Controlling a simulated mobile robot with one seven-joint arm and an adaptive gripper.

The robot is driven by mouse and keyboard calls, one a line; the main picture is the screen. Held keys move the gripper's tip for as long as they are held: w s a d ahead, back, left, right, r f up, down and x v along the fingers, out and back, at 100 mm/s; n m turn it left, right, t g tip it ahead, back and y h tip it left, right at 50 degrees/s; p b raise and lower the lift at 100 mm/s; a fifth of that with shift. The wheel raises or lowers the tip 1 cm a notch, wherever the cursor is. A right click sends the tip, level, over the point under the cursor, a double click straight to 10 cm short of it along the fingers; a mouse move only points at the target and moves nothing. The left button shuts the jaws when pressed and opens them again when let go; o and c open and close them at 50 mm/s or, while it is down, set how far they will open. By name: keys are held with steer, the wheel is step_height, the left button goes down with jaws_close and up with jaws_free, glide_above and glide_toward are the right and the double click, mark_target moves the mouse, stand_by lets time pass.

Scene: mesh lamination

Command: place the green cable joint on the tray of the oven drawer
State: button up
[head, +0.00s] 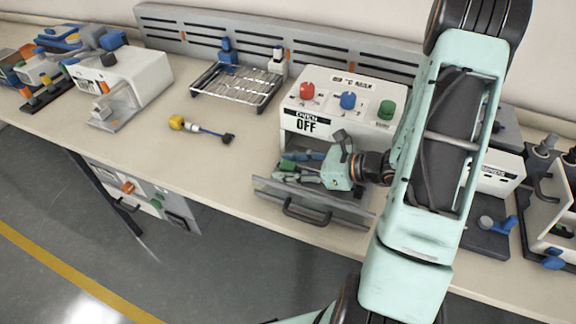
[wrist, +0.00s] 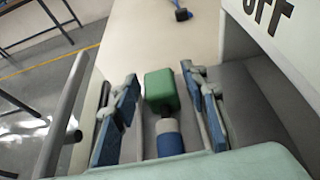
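The green cable joint has a green block end (wrist: 161,90) and a blue-and-white body (wrist: 169,138). In the wrist view it lies lengthwise between the two blue-padded fingers of my gripper (wrist: 161,108), with narrow gaps on both sides. My gripper looks open around it. In the head view my gripper (head: 305,169) is low over the pulled-out oven drawer (head: 312,200), and the green end (head: 288,166) shows beside the fingers. The joint appears to lie on the drawer's tray (wrist: 240,100); contact underneath is hidden. The oven (head: 330,110) reads OFF.
A yellow cable joint (head: 177,122) lies on the bench to the left. A wire rack (head: 235,85) stands behind it. A white machine (head: 125,80) is at the left and more equipment is at the right. The drawer's raised front wall and handle (head: 306,216) face the bench edge.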

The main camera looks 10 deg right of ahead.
steer(key=shift+r, duration=0.25)
steer(key=v, duration=1.2)
steer(key=shift+f+p, duration=0.2)
steer(key=shift+p, duration=0.1)
